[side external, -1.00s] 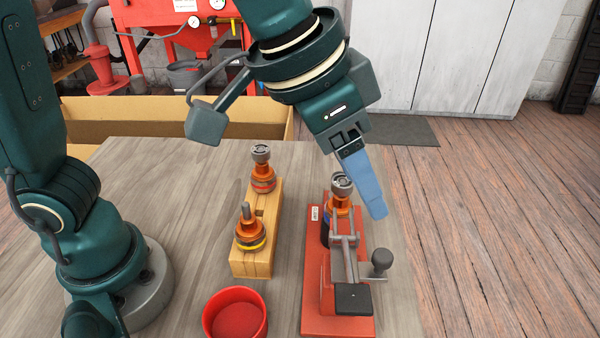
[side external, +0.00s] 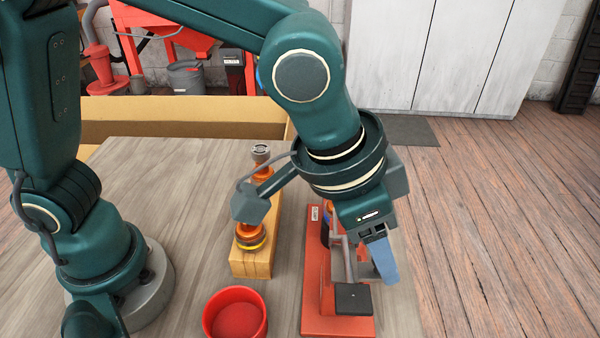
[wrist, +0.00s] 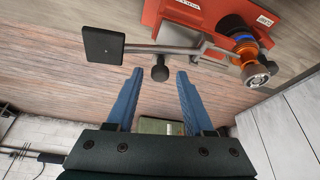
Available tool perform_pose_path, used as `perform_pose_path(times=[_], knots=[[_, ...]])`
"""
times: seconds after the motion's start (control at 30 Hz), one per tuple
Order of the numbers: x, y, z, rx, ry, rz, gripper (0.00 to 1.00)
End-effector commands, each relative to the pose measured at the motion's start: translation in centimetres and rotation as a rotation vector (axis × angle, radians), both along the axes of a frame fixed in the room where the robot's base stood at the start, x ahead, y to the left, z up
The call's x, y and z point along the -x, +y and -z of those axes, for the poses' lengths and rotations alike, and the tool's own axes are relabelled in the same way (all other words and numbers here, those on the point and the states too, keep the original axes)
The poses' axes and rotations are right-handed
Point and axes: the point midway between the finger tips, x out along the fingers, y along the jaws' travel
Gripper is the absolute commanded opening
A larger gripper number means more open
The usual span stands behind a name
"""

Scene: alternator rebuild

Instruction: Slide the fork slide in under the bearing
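The rotor with the bearing (wrist: 255,74) on top stands upright in the red fixture (wrist: 180,15). It is orange with a blue band; in the side view my arm mostly hides it. The grey fork slide (wrist: 175,49) shows as a bar running toward the rotor, with a dark round knob (wrist: 159,71) on its side. I cannot tell whether its fork end is under the bearing. My gripper (wrist: 159,72) is open, its two blue fingers apart, with the knob between the fingertips in the wrist view. In the side view my gripper (side external: 386,272) is low at the fixture's right side and hides the knob.
A black square pad (side external: 352,298) sits at the fixture's front end. A wooden block (side external: 250,262) with two more orange parts stands left of the fixture. A red bowl (side external: 236,314) is at the front. The table's right edge is close to my gripper.

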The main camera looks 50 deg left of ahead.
Motion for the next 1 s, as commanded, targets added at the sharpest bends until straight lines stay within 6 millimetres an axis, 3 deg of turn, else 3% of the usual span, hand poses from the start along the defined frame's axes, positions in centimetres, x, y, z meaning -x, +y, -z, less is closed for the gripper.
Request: perform_pose_path(times=[0.03,0.1,0.13,1.0], knots=[[-0.01,0.01,-0.02,0.000,0.000,0.000,0.29],[-0.01,0.01,-0.02,0.000,0.000,0.000,0.02],[-0.01,0.01,-0.02,0.000,0.000,0.000,0.00],[0.00,0.01,-0.09,0.001,-0.001,0.000,0.00]])
